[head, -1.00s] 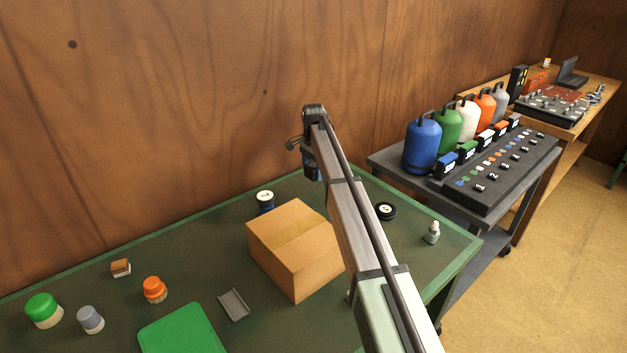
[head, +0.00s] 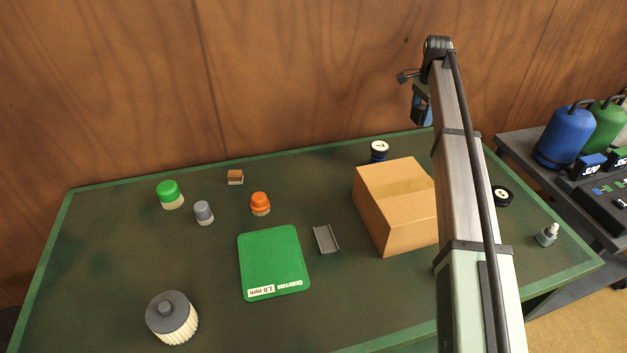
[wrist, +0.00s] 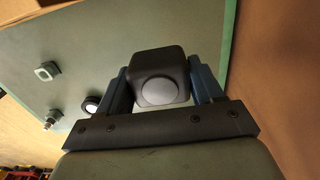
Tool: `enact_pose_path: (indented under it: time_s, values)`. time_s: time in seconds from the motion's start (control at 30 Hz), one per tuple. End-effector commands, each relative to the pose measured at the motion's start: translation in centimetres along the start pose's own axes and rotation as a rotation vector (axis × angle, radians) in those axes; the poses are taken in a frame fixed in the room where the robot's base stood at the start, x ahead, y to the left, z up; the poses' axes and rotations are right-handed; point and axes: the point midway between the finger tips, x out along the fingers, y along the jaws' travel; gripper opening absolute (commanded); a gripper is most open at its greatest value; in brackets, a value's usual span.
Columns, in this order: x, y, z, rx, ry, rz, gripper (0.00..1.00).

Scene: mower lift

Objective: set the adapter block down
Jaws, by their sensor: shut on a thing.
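My gripper (head: 421,106) is at the far end of my arm in the head view, in front of the wood wall, near the table's back edge and up and right of the cardboard box. In the wrist view its two blue fingers are shut on a dark block with rounded corners and a pale round face, which I take for the adapter block (wrist: 161,70). The block sits between the fingers. In the head view the block cannot be made out clearly. Whether it touches anything below cannot be told; the table lies beyond it in the wrist view.
The green table (head: 110,260) holds a cardboard box (head: 395,205), a blue white-topped jar (head: 379,150), a black disc (head: 502,196), a small bottle (head: 547,235), a green mat (head: 273,258), a grey tray (head: 326,240) and several capped jars. My arm hides part of the table.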

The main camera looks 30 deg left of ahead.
Motion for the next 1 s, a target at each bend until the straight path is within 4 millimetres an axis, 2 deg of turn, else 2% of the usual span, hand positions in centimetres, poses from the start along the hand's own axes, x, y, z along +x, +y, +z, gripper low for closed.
enact_pose_path:
  time_s: [0.3, 0.6, 0.7, 0.8, 1.0]
  values:
    - [0.0, -1.0, 13.1, -0.007, 0.0, -0.001, 0.33]
    - [0.0, -0.2, 25.9, -0.006, 0.0, -0.002, 0.33]
    - [0.0, 0.2, 29.4, -0.005, 0.0, -0.002, 0.33]
    - [0.0, 0.7, 32.0, -0.004, 0.0, -0.002, 0.33]
    - [0.1, 1.6, 35.8, -0.002, 0.0, -0.002, 0.33]
